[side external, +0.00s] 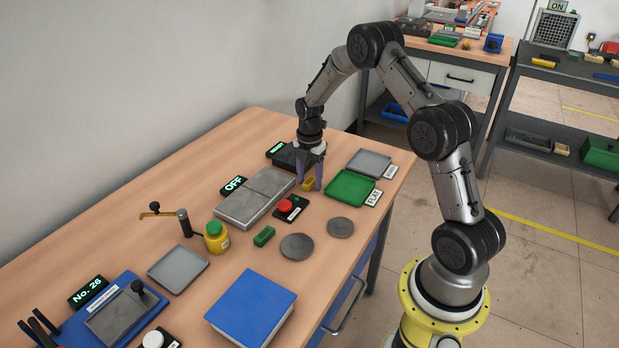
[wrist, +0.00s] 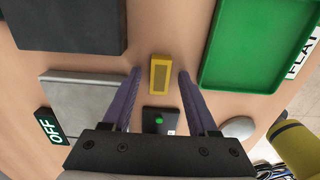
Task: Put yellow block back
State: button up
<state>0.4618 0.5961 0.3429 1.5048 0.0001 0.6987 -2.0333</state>
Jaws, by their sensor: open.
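The yellow block (side external: 308,183) lies on the wooden table near the back, just left of the green tray. It also shows in the wrist view (wrist: 160,74), lying just beyond and between the fingertips. My gripper (side external: 310,186) points down at the block, with its two purple fingers spread on either side. In the wrist view my gripper (wrist: 160,72) is open, and gaps show between each finger and the block.
The green tray (side external: 349,187) and a grey tray (side external: 369,163) stand to the right. A grey plate (side external: 254,197) with an OFF sign is to the left. A red-button box (side external: 291,208) is in front, with a green block (side external: 264,236) and grey discs (side external: 297,247) nearer.

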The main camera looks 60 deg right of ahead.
aim_at(309, 181)
jog(key=s+a+r+m+t, duration=0.1)
jog(key=a+r+m, duration=0.15)
jog(key=r, duration=0.75)
jog(key=s+a+r+m, duration=0.1)
jog(key=s+a+r, duration=0.15)
jog(key=r, duration=0.65)
jog(key=s+a+r+m+t, duration=0.2)
jog(key=s+a+r+m, duration=0.3)
jog(key=s+a+r, duration=0.25)
jog(key=s+a+m+t, duration=0.1)
jog(key=s+a+m, duration=0.3)
jog(key=s, duration=0.3)
jog(key=s+a+m+t, duration=0.1)
jog(key=s+a+m, duration=0.3)
jog(key=s, duration=0.4)
jog(key=shift+s+a+f+m+t, duration=0.2)
jog(key=shift+a+f+m+t, duration=0.15)
jog(key=shift+m, duration=0.4)
